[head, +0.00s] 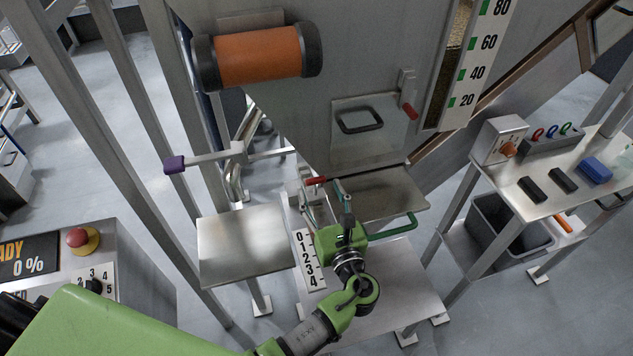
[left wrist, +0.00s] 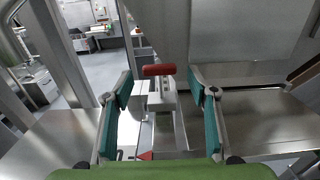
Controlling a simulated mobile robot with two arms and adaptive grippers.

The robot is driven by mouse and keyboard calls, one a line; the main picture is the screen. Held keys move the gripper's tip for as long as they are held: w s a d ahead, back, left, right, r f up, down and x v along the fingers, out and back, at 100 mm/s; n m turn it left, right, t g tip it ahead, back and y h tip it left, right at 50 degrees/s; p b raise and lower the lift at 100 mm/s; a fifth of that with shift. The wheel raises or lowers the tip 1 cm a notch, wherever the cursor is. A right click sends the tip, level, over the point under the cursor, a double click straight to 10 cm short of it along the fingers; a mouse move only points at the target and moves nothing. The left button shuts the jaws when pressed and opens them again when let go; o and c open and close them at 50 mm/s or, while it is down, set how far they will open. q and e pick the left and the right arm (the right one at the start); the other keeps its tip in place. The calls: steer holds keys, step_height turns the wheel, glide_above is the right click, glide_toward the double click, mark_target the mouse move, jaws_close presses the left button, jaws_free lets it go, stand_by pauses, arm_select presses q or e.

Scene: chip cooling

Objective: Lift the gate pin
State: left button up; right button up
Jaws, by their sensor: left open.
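A red crossbar handle (head: 317,181), which looks like the gate pin's, sits below the hopper. In the left wrist view the red handle (left wrist: 158,70) tops a pale slotted block (left wrist: 161,98). My left gripper (head: 324,194) is open, its fingers pointing toward the handle. In the left wrist view the teal fingers stand apart on either side of the handle and block, with gaps showing and nothing gripped. Some of the block is hidden by my gripper in the head view. My right gripper is not in view.
A metal gate plate (head: 343,153) with a dark handle is on the hopper, beside another red-tipped lever (head: 411,111). A flat steel tray (head: 243,248) and a 0–4 scale (head: 309,260) lie left of my gripper. A side table (head: 545,203) stands at right.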

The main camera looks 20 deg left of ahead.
arm_select(q)
steer(key=v, duration=0.7)
steer(key=shift+s+d, duration=0.2)
steer(key=shift+s, duration=0.1)
